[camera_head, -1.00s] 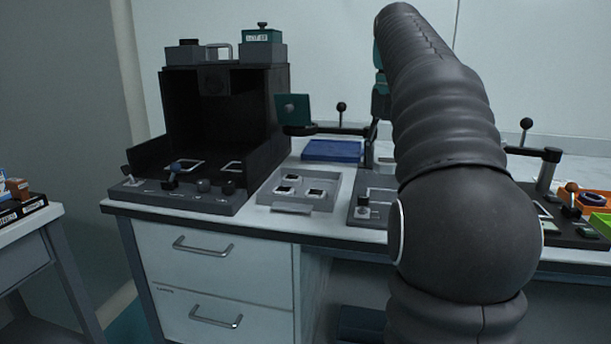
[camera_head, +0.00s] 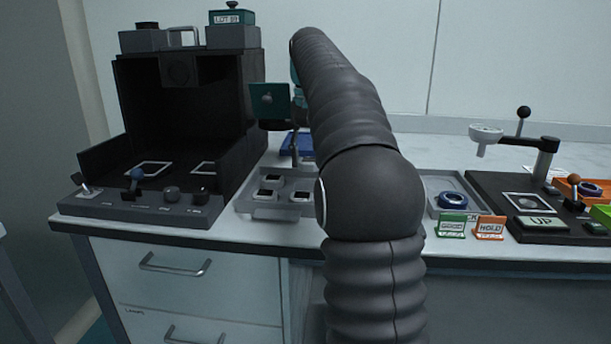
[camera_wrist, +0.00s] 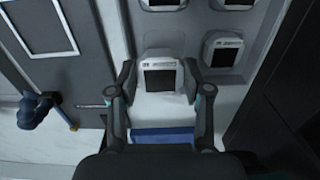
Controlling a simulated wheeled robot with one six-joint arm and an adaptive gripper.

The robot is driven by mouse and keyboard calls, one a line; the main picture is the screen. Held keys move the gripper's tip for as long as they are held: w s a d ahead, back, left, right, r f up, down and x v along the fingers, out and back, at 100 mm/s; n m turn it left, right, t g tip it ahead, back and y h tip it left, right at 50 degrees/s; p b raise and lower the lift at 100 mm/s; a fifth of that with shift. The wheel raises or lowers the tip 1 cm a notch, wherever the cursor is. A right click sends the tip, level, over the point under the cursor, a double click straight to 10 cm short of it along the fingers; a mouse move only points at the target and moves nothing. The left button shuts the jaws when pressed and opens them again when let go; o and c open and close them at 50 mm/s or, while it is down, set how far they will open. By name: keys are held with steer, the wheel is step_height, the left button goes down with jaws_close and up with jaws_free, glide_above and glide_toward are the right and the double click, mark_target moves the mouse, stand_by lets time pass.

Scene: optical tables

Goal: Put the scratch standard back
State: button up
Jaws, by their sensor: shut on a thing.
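My gripper (camera_wrist: 161,92) is shut on a small white block with a dark square face, which I take to be the scratch standard (camera_wrist: 160,80). It sits between the fingertips in the wrist view. The held block is over the tray's back right area, beside the others. I cannot tell whether it touches the tray. In the head view my gripper (camera_head: 296,155) points down at the tray's back edge, and the held block is not clear there.
A black open-fronted booth (camera_head: 185,110) with a knobbed control panel (camera_head: 135,200) stands close left of the tray. A blue item (camera_head: 292,142) lies behind it. Good and hold signs (camera_head: 453,226), a ring tray (camera_head: 440,185) and a black stage (camera_head: 500,190) stand to the right.

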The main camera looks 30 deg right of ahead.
mark_target(306, 187)
steer(key=shift+w+a+f, duration=0.15)
steer(key=shift+w+f, duration=0.25)
steer(key=shift+w, duration=0.05)
steer(key=shift+f+b, duration=0.65)
steer(key=shift+f, duration=1.2)
steer(key=shift+f, duration=0.2)
steer(key=o, duration=0.9)
